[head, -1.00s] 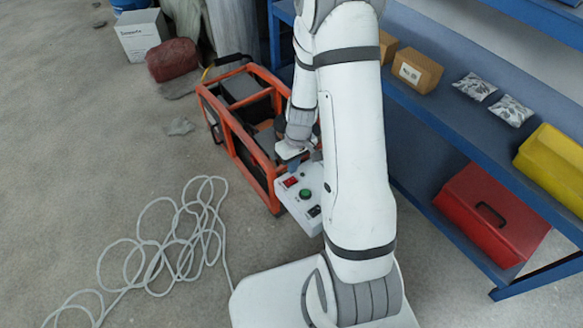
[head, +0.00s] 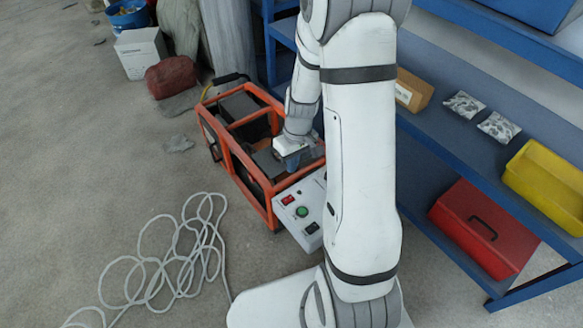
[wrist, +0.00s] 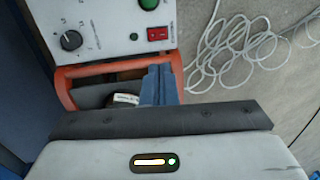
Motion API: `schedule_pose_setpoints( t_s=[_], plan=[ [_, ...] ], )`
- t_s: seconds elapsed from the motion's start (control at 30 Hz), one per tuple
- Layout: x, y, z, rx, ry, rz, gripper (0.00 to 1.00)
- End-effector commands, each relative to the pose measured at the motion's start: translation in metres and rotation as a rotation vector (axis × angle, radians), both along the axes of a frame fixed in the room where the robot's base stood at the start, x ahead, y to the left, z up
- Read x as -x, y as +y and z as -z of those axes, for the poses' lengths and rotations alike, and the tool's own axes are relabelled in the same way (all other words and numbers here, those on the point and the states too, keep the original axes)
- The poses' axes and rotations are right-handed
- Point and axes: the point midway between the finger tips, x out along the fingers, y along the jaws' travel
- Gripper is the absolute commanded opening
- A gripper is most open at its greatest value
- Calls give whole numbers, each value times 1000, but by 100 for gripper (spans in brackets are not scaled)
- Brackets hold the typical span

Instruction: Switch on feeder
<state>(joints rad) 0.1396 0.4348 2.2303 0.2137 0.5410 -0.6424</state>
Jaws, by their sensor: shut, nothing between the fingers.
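The feeder is an orange-framed machine (head: 238,150) on the floor with a pale control box (head: 318,195) at its near end. The box carries a red switch (head: 288,199), a green button (head: 302,211) and a black control (head: 312,228). The wrist view shows the red rocker switch (wrist: 158,34), part of the green button (wrist: 150,4) and a black dial (wrist: 71,40). I cannot tell which way the rocker is set. My gripper (head: 291,163) is shut and empty, over the frame behind the box. Its blue fingers (wrist: 158,84) sit below the switch in the wrist view, apart from it.
A loose white cable (head: 165,255) lies on the floor at left. Blue shelving (head: 440,130) with a yellow bin (head: 545,180) and a red toolbox (head: 485,228) stands at right. A white carton (head: 140,52) and a dark red sack (head: 171,77) are at back left.

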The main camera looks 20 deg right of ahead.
Motion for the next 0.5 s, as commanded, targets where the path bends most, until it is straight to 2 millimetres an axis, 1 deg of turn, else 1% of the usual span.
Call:
schedule_pose_setpoints(
  t_s=[0.03,0.07,0.33,0.43,0.5],
  plan=[
    [2,6,-3,0,0,-3,0],
    [3,8,-2,0,0,-3,0],
    [3,8,1,0,0,0,0],
    [4,9,8,0,2,0,0],
    [4,10,18,-1,3,0,0]
  ],
)
